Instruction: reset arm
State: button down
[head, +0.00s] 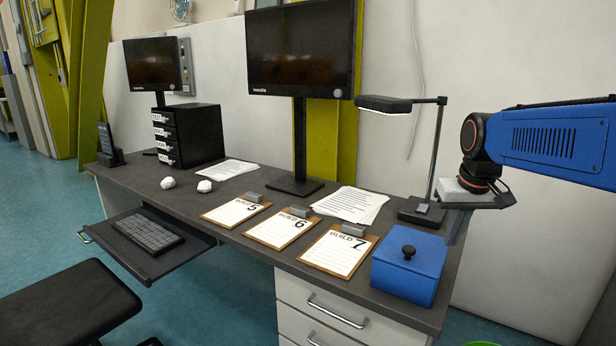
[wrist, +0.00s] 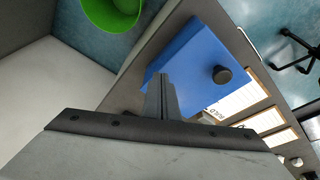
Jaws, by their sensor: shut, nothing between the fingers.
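My gripper (head: 456,228) hangs at the right of the head view, at the end of my blue arm. Its fingers are together and empty, pointing down near the right rear edge of a blue box (head: 405,278) with a dark knob. In the wrist view my gripper (wrist: 160,82) shows in front of the blue box (wrist: 195,65), with the knob to its right. I cannot tell whether the fingers touch the box.
The dark desk (head: 240,222) holds clipboards (head: 336,252), papers (head: 350,205), a desk lamp (head: 420,208), a monitor (head: 300,55) and a drawer unit (head: 188,135). A white wall (head: 530,260) stands behind. A green bin (wrist: 112,12) is on the floor beside the desk.

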jog(key=s+a+f, duration=0.1)
jog(key=s+f, duration=0.2)
jog(key=s, duration=0.4)
jog(key=s+a+f+t, duration=0.1)
jog(key=s+f, duration=0.3)
jog(key=s, duration=0.4)
jog(key=s+a+f, duration=0.2)
jog(key=s+f, duration=0.2)
jog(key=s, duration=0.3)
jog(key=shift+s+a+f+t, duration=0.2)
jog(key=shift+f+t, duration=0.05)
jog(key=shift+t, duration=0.15)
